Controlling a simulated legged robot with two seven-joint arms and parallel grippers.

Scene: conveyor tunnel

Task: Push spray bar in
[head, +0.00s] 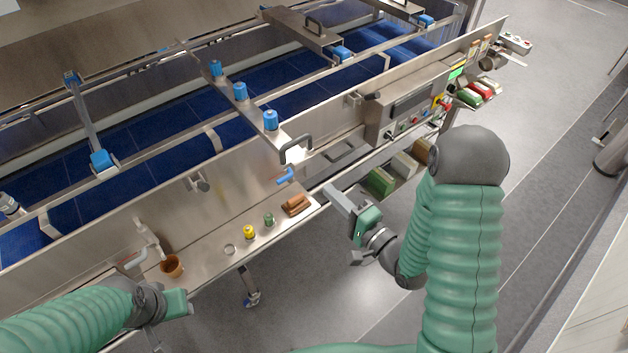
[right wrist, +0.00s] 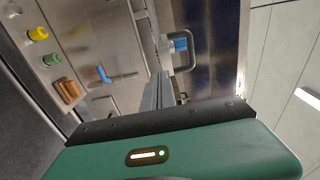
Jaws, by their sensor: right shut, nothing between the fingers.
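The spray bar (head: 252,105) is a steel bar with blue nozzles, reaching from over the blue belt to the near side wall. Its dark D-shaped handle (head: 297,147) is at the near end. The handle also shows in the right wrist view (right wrist: 190,54), just beyond my fingertips. My right gripper (head: 331,190) is shut and empty, below and right of the handle in the head view, apparently with a gap. My left gripper (head: 172,304) is at the lower left, far from the bar; its fingers are mostly hidden.
A blue-handled valve (head: 286,175) sits left of my right gripper. A ledge holds a brown block (head: 296,205), a green item (head: 269,219), a yellow item (head: 249,232) and a brown cup (head: 171,266). A control box (head: 405,105) and bins (head: 381,181) are at the right.

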